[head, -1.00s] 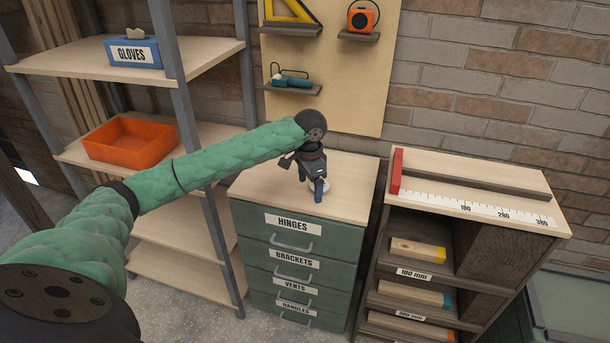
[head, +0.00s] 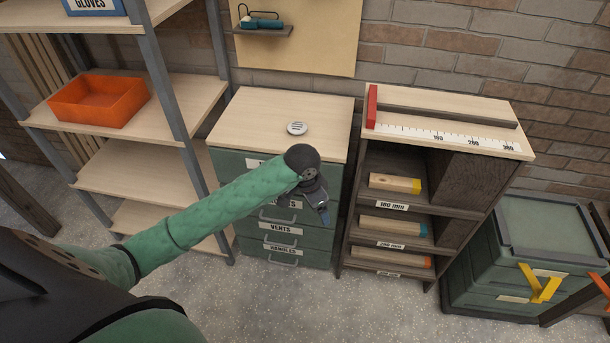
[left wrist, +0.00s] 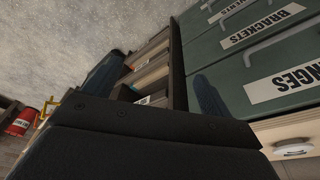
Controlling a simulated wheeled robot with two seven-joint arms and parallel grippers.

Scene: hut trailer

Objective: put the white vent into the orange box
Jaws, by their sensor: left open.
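The white vent (head: 297,128), a small round slotted disc, lies on the light wooden top of the green drawer cabinet. It also shows at the right edge of the left wrist view (left wrist: 293,149). The orange box (head: 88,113) is an open, empty-looking tray on a middle shelf at the left. My left gripper (head: 322,212) is open and empty, in front of the cabinet's drawers, below the top and apart from the vent. In the left wrist view its two blue fingers (left wrist: 156,86) are spread with nothing between them. My right gripper is not in view.
The drawer cabinet (head: 240,110) stands between the shelf rack and a low rack of cut wood with a ruler (head: 450,138) on top. A grey shelf post (head: 166,82) stands right of the orange box. Green crates (head: 545,240) stand at right. The cabinet top is otherwise clear.

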